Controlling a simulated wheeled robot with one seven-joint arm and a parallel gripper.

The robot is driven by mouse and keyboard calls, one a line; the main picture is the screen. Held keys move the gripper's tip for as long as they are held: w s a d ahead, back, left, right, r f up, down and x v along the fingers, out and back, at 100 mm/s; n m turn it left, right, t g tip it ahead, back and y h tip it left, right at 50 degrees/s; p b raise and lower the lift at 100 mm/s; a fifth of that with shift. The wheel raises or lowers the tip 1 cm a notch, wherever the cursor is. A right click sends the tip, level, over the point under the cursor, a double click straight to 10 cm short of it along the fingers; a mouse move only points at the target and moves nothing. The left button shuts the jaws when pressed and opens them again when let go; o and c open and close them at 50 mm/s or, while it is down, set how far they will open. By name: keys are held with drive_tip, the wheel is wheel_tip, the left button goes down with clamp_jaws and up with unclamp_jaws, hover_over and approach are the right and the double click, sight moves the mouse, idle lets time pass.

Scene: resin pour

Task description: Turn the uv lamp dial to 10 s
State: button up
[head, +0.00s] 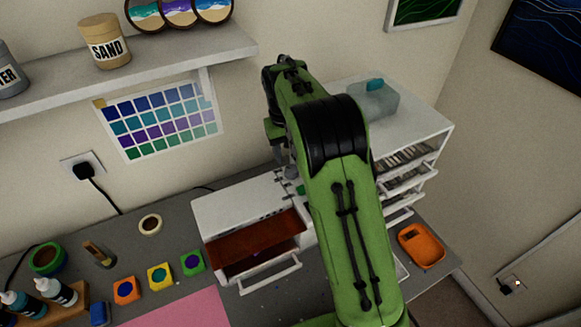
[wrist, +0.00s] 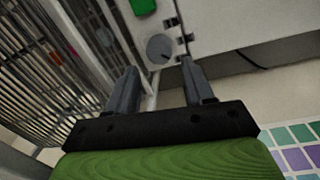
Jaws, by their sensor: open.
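The uv lamp is a white box (head: 235,205) on the bench in the head view, with its reddish-brown interior showing through an open front. Its white top panel (wrist: 220,22) fills the upper part of the wrist view. The round grey dial (wrist: 160,48) sits on that panel near a green button (wrist: 143,6), with small dark marks around it. I cannot read its setting. My gripper (wrist: 158,68) is open, its two grey fingers on either side of the dial's line, with the dial just beyond the fingertips. Contact cannot be told.
A white drawer unit (head: 432,146) with open drawers stands to the right, close beside the lamp. An orange tray (head: 421,246) lies at the bench's right. Colour pots, a tape roll (head: 150,224) and a pink mat (head: 180,310) lie left. A shelf (head: 150,62) hangs above.

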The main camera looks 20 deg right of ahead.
sight(291, 169)
drive_tip(key=f, duration=0.5)
drive_tip(key=shift+s+d, duration=0.2)
drive_tip(key=shift+w+f, duration=0.15)
drive_tip(key=shift+f, duration=0.25)
drive_tip(key=c, duration=0.8)
